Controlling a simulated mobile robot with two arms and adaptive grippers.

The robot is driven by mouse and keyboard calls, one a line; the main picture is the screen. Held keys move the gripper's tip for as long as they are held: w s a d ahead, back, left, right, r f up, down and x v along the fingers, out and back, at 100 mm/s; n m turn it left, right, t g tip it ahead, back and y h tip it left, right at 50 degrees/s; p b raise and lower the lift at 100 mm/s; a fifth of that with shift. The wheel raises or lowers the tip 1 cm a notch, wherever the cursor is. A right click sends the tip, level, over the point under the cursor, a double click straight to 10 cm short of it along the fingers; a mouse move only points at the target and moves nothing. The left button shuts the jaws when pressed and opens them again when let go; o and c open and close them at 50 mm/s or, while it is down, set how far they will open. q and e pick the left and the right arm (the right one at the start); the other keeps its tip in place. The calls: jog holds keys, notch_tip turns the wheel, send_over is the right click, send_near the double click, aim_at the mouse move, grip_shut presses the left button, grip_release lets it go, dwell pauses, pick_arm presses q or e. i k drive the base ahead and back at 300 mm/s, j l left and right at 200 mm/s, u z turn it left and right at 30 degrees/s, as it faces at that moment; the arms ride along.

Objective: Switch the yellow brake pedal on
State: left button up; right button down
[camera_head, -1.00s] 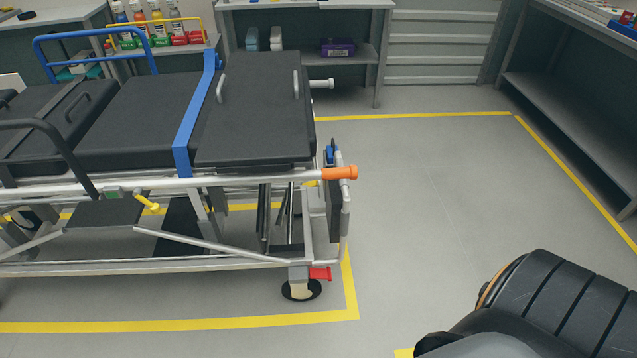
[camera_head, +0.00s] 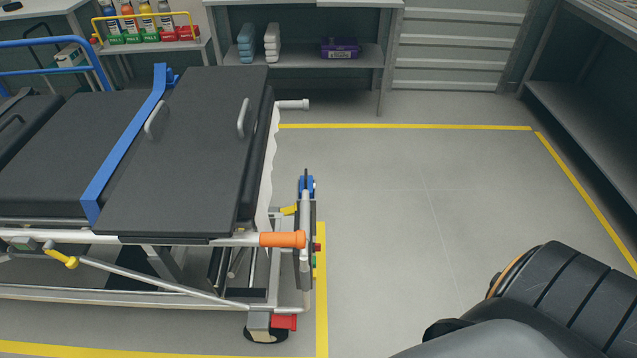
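A stretcher with a dark mattress (camera_head: 185,160) and a light metal frame fills the left side. A small yellow part (camera_head: 289,210) shows at its right end, beside an upright folded piece with a blue fitting (camera_head: 307,184). A yellow-tipped lever (camera_head: 62,259) sits on the near side rail. A red pedal (camera_head: 284,321) is at the near right caster (camera_head: 265,336). I cannot tell which yellow part is the brake pedal, and it may be hidden. My dark right arm shows at the lower right; neither gripper is in view.
An orange handle (camera_head: 282,239) sticks out at the stretcher's near right corner. Open grey floor (camera_head: 410,230) lies right of it, marked by yellow lines. Shelving (camera_head: 580,125) stands at the right, and a bench with a purple box (camera_head: 340,47) at the back.

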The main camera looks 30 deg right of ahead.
aim_at(289, 210)
jog(key=i+l, duration=0.1)
jog(key=l, duration=0.4)
jog(key=i+l, duration=0.15)
jog(key=l, duration=0.35)
jog(key=i+l, duration=0.1)
jog(key=l, duration=0.4)
jog(key=i+l+u, duration=0.1)
jog(key=l, duration=0.4)
jog(key=i+l, duration=0.1)
jog(key=l, duration=0.4)
jog(key=i+l, duration=0.1)
jog(key=l, duration=0.4)
jog(key=i+l, duration=0.1)
jog(key=l, duration=0.4)
